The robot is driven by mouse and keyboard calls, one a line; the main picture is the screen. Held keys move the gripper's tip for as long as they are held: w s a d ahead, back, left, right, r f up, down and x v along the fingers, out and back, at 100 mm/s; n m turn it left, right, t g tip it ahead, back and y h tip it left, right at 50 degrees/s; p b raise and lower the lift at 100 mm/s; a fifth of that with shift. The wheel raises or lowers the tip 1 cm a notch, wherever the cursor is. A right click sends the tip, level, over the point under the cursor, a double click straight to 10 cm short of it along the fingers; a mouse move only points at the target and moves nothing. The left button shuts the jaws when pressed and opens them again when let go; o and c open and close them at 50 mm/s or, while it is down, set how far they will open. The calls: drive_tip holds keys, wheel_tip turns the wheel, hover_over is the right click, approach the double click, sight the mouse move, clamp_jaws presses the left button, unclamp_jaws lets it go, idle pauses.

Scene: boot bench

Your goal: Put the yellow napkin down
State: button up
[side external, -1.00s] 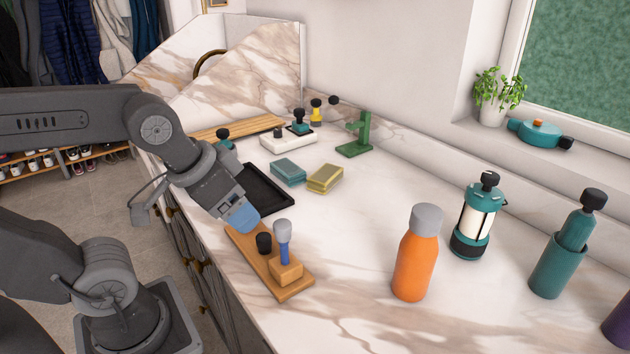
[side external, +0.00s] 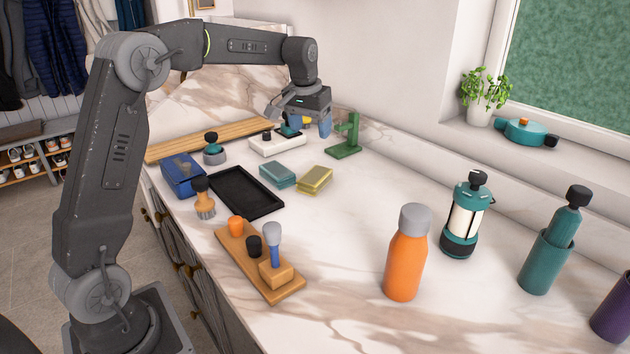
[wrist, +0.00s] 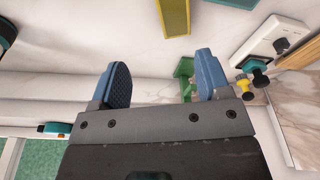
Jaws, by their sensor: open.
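The yellow napkin (side external: 315,180) is a folded block lying flat on the marble counter, just right of a folded teal napkin (side external: 278,174). Part of the yellow napkin also shows at the top edge of the wrist view (wrist: 174,15). My gripper (side external: 311,126) is raised over the back of the counter, near the green stand (side external: 345,137) and behind the yellow napkin. Its blue fingers (wrist: 162,65) are apart with nothing between them, and they do not touch the napkin.
A black tray (side external: 246,192) lies left of the napkins. A white holder (side external: 277,143) stands under my gripper's left side. The wooden rack (side external: 262,270), orange bottle (side external: 405,255) and lantern (side external: 466,215) stand nearer the front. The middle of the counter is clear.

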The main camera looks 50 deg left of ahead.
drive_tip(key=w+a+f, duration=0.3)
hover_over(315, 175)
drive_tip(key=s, duration=0.1)
drive_tip(key=shift+n, duration=0.3)
drive_tip(key=f, duration=0.7)
drive_tip(key=shift+d+f, duration=0.35)
drive_tip(key=shift+w+a+f, duration=0.1)
drive_tip(key=shift+w+f, duration=0.05)
drive_tip(key=shift+f, duration=0.8)
drive_tip(key=shift+w+a+f, duration=0.1)
drive_tip(key=shift+f, duration=0.85)
drive_tip(key=shift+w+a+f, duration=0.1)
drive_tip(key=shift+w+f, duration=0.05)
drive_tip(key=shift+f, duration=0.8)
drive_tip(key=shift+c, duration=0.3)
drive_tip(key=c, duration=0.6)
drive_tip(key=shift+r, duration=0.15)
